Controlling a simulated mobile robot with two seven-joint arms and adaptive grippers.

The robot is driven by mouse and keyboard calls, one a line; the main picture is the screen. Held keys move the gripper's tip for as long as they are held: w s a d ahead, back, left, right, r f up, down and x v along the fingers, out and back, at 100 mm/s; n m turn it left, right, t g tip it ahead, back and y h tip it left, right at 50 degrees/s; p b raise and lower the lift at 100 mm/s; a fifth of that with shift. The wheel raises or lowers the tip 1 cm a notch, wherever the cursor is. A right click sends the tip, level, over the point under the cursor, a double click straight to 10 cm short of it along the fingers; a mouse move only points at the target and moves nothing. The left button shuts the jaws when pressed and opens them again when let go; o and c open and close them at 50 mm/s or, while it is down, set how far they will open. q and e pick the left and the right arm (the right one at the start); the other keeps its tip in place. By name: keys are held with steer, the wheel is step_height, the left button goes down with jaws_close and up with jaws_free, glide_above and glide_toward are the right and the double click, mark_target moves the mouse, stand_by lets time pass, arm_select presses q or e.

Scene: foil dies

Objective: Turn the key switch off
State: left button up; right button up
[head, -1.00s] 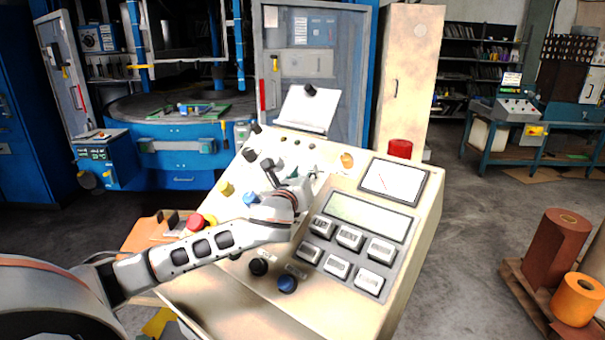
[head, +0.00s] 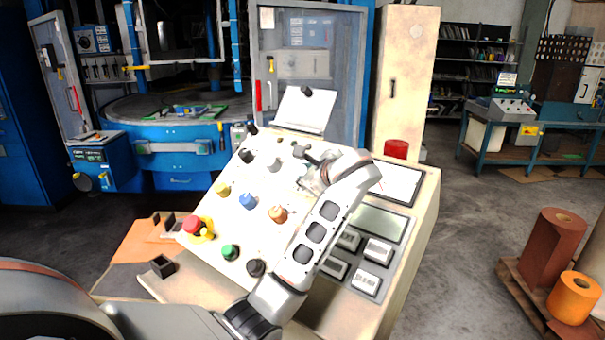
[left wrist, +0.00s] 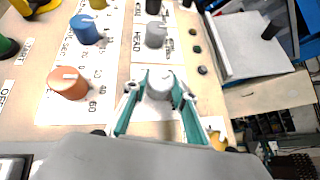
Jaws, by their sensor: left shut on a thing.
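The cream control panel (head: 235,215) stands in front of me with several knobs. My left gripper (head: 311,160) is over its upper middle, right of a grey knob (head: 273,165). In the left wrist view the teal fingers of my left gripper (left wrist: 160,95) are closed around another round grey knob (left wrist: 159,78), one on each side. This knob is at the end of a column marked HEAD. In the head view my gripper mostly hides it. I cannot tell whether it is the key switch, and no key shows. My right gripper is out of view.
Near the gripped knob are an orange knob (left wrist: 68,82), a blue knob (left wrist: 86,29) and a grey knob (left wrist: 155,35). A red mushroom button (head: 192,225) is at the panel's left. A grey keypad (head: 372,252) lies right of my arm. A red lamp (head: 396,149) stands behind.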

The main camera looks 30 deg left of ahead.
arm_select(q)
steer(key=shift+w+r+n+g, duration=0.1)
steer(key=shift+n+g, duration=0.8)
steer(key=shift+n, duration=0.1)
steer(key=o, duration=1.1)
steer(key=shift+a, duration=0.1)
steer(key=v, duration=0.7)
steer(key=shift+d+r, duration=0.15)
steer(key=shift+d, duration=0.05)
steer(key=shift+d, duration=0.15)
